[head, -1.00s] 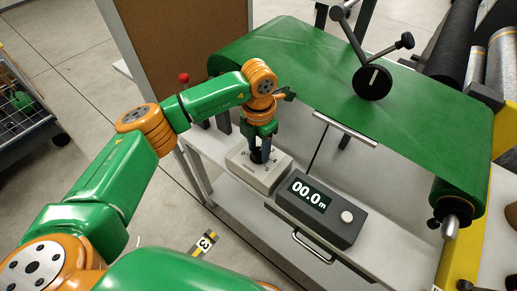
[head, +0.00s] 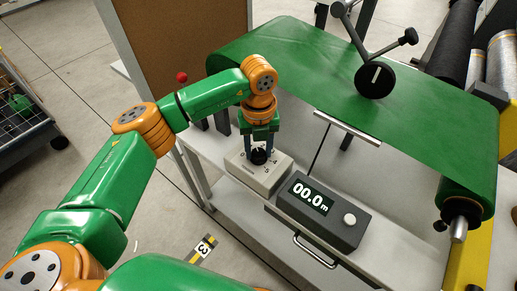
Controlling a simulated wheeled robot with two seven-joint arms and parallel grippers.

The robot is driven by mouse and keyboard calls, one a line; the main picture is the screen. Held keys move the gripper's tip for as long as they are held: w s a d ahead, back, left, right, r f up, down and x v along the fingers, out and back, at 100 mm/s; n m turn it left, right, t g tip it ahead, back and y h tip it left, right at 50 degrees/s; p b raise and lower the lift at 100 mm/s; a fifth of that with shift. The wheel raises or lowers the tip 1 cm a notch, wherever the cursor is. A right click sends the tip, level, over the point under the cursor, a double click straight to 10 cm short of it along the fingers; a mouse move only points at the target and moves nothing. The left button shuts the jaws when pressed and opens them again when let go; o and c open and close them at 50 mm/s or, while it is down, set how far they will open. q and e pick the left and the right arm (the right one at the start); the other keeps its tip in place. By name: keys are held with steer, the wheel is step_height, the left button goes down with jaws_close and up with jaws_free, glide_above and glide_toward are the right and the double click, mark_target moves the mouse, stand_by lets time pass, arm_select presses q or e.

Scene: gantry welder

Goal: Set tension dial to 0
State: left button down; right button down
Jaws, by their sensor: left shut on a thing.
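The tension dial is a black knob (head: 259,157) on top of a pale beige box (head: 262,182) with small dark marks around the knob. The box stands on the light grey shelf in front of the green belt. My left gripper (head: 259,156) points down from above and is shut on the knob, its fingers on either side. The gripper hides part of the dial face, and I cannot read which mark the knob points at. My right gripper is not in view.
A dark counter box (head: 322,211) reading 00.0 m, with a white knob, stands right of the dial box. The green belt (head: 310,75) with a black measuring wheel (head: 374,80) lies behind. A red ball knob (head: 182,77) is left of the belt.

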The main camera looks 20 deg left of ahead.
mark_target(258, 152)
arm_select(q)
steer(key=n, duration=0.5)
steer(key=shift+n, duration=0.3)
steer(key=n, duration=0.5)
steer(key=shift+b, duration=0.35)
steer(key=shift+w+n, duration=0.1)
steer(key=shift+n, duration=0.3)
steer(key=shift+c, duration=1.9)
jaws_free()
step_height(258, 152, up, 7)
steer(key=shift+r+b, duration=0.1)
steer(key=shift+b, duration=0.5)
